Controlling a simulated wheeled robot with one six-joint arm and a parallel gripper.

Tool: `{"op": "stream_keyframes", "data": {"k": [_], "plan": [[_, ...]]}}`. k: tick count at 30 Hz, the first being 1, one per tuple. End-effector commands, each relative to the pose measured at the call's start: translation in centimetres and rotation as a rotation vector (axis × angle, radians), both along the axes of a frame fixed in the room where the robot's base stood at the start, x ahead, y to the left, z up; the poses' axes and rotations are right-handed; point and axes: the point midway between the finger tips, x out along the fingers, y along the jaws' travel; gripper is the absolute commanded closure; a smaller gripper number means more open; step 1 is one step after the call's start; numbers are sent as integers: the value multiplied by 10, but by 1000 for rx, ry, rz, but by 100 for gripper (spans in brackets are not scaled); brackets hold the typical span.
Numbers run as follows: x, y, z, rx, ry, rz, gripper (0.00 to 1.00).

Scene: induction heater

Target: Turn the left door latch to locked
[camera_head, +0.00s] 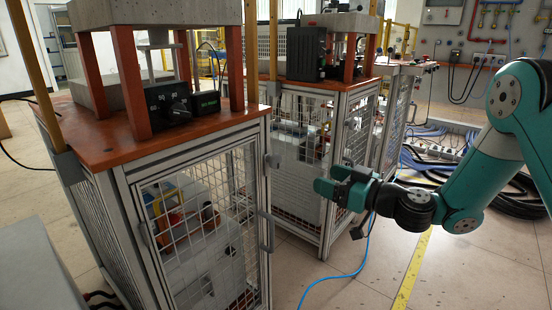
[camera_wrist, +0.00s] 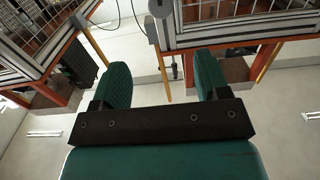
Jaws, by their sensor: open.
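The left cabinet's mesh door (camera_head: 205,225) is shut in its aluminium frame. A small grey latch (camera_head: 272,161) sits at the upper right edge of this frame. Its turned position is too small to tell. A grey upright handle (camera_head: 266,232) is below it. My gripper (camera_head: 338,184) is in the air to the right of the latch, apart from it. The wrist view shows my gripper (camera_wrist: 161,62) with its two green fingers spread and nothing between them. Cabinet frames show beyond the fingers there, but I cannot make out the latch for certain.
A second mesh cabinet (camera_head: 305,150) stands close behind my gripper. The left cabinet's orange top (camera_head: 85,140) carries a heater stand and a black control box (camera_head: 185,108). A blue cable (camera_head: 350,270) lies on the floor. Open floor is in front of the gap between cabinets.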

Motion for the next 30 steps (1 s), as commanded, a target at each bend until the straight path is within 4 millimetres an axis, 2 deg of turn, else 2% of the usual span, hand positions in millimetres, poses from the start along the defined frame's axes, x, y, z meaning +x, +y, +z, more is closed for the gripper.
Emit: {"op": "stream_keyframes", "data": {"k": [1,3,18,24,30], "plan": [[3,5,8,0,3,3,32],[8,12,8,0,3,4,32],[80,98,1,-1,-3,5,32],[97,116,0,-1,0,3,32],[102,122,0,0,1,1,32]]}}
